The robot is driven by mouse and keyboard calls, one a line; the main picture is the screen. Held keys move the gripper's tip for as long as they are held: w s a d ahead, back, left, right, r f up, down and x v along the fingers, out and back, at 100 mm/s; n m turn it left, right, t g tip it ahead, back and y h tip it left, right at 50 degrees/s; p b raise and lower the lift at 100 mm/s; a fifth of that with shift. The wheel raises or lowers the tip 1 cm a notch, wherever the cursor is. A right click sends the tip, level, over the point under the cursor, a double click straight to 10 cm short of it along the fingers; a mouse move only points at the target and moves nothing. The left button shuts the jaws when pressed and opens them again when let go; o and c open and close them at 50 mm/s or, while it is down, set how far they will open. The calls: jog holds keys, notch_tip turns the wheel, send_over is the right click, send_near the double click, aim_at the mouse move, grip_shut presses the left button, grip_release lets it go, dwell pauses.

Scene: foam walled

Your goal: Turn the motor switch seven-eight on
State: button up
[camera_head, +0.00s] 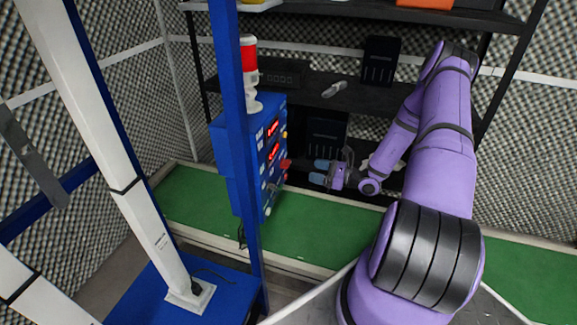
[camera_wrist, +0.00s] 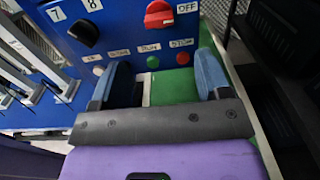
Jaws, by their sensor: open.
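A blue control box (camera_head: 250,160) shows its panel side in the head view. In the wrist view its panel (camera_wrist: 125,30) fills the top. A black rotary knob (camera_wrist: 84,32) sits just below the labels 7 and 8; its pointing direction is unclear. A red switch handle (camera_wrist: 159,17) is to its right, beside an OFF label (camera_wrist: 187,8). It also shows in the head view (camera_head: 285,163). My gripper (camera_head: 318,171) is open and empty, just right of the panel. In the wrist view its blue fingers (camera_wrist: 162,68) are spread below the red switch, touching nothing visible.
A green button (camera_wrist: 153,61) and a red button (camera_wrist: 183,58) sit low on the panel. A blue post (camera_head: 235,130) stands in front of the box. A red and white beacon (camera_head: 249,65) tops it.

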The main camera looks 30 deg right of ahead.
aim_at(289, 164)
jog(key=x, duration=1)
jog(key=shift+w+a, duration=0.15)
jog(key=shift+a, duration=0.05)
jog(key=c, duration=0.9)
